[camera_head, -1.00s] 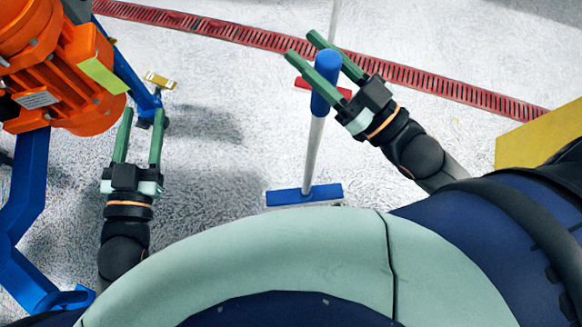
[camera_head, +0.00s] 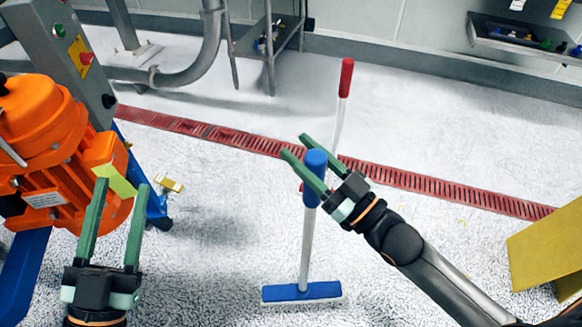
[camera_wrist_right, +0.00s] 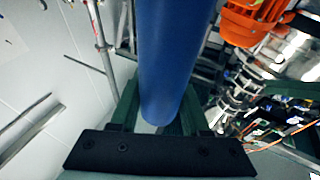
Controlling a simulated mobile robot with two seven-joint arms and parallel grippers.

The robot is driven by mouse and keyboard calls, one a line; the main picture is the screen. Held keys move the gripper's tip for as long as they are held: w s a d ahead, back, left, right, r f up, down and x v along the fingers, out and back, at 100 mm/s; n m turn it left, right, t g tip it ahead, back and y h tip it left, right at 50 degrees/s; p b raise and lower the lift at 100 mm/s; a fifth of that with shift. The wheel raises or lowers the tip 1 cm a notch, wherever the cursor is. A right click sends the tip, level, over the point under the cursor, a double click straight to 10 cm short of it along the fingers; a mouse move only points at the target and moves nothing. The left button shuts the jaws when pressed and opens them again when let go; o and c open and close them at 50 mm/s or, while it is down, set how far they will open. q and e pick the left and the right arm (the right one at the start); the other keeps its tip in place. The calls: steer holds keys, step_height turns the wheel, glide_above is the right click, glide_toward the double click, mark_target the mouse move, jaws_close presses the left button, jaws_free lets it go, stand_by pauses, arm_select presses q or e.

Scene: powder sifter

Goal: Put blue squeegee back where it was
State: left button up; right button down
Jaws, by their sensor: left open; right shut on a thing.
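The blue squeegee (camera_head: 307,240) stands near upright in the head view, with a blue grip on top, a pale pole and a blue head low at the floor. I cannot tell whether the head touches the floor. My right gripper (camera_head: 300,155) is shut on its blue grip. The blue grip (camera_wrist_right: 167,60) fills the middle of the right wrist view, between the green fingers. My left gripper (camera_head: 122,182) is open and empty at the lower left, apart from the squeegee and in front of the orange machine.
A second squeegee with a red grip (camera_head: 346,80) stands behind the blue one. The orange machine (camera_head: 60,150) on a blue frame is at the left. A red floor grate (camera_head: 440,187) crosses behind. A yellow block (camera_head: 545,250) is at the right. Floor around the squeegee is clear.

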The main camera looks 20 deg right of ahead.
arm_select(q)
steer(key=shift+s+d+r+m+h+b, duration=0.2)
steer(key=shift+s+r+m+h+b, duration=0.15)
steer(key=shift+s+m+h+b, duration=0.45)
steer(key=shift+s+d+r+m+h+b, duration=0.15)
steer(key=shift+s+r+m+h+b, duration=0.25)
steer(key=shift+s+h+b, duration=0.5)
steer(key=shift+s+d+r+m+h+b, duration=0.25)
steer(key=shift+s+m+h+b, duration=0.45)
steer(key=shift+h, duration=0.5)
arm_select(e)
steer(key=w+f, duration=0.6)
steer(key=f, duration=0.3)
steer(key=shift+w+a+f, duration=0.2)
steer(key=shift+w+f, duration=0.05)
steer(key=shift+w, duration=0.15)
arm_select(q)
steer(key=shift+w, duration=0.15)
arm_select(e)
steer(key=shift+f, duration=0.15)
steer(key=shift+c, duration=1.9)
jaws_free()
steer(key=shift+f, duration=0.15)
